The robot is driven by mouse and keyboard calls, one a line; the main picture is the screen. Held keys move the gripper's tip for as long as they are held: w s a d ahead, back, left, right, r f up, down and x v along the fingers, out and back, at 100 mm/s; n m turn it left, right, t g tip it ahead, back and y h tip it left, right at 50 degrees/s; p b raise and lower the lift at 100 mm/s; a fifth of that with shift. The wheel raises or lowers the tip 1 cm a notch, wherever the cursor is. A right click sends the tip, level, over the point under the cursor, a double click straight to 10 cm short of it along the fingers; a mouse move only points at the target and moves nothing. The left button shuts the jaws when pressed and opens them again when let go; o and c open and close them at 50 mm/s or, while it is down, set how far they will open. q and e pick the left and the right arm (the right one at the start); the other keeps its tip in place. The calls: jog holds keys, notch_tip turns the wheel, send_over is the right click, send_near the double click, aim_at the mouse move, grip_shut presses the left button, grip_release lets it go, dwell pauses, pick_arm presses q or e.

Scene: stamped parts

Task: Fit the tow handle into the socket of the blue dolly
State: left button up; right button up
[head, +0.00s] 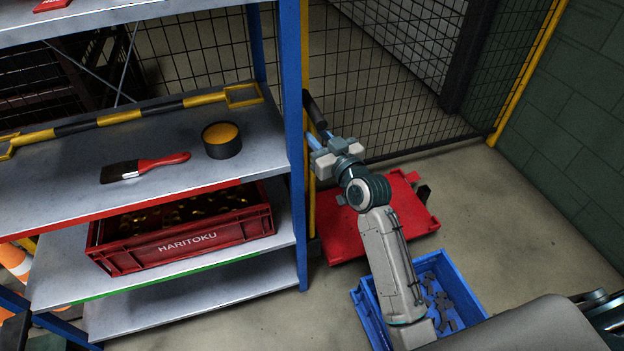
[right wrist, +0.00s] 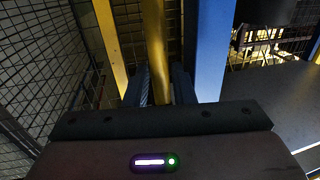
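My right gripper (head: 320,139) is beside the blue shelf upright in the head view. In the right wrist view a yellow bar, seemingly the tow handle (right wrist: 156,45), runs between its fingers (right wrist: 162,88), which appear closed on both sides of it. A black grip (head: 314,110) sticks up beside the gripper in the head view; the bar below is largely hidden. A blue crate (head: 462,285) with grey stamped pieces stands on the floor under my right arm. I cannot make out a blue dolly or its socket apart from it. My left gripper is not in view.
A red flat dolly (head: 405,208) with a black fitting at its right lies beneath the gripper. The shelf's blue upright (head: 293,100) is close left. Shelves hold a brush (head: 150,165), a round tin (head: 222,150) and a red crate (head: 188,243). Mesh fence stands behind; floor at right is clear.

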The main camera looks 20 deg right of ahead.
aim_at(314, 133)
jog(key=x, duration=0.3)
jog(key=shift+w+f, duration=0.15)
jog(key=shift+w, duration=0.05)
grip_shut()
jog(key=shift+s, duration=0.1)
dwell(1.1)
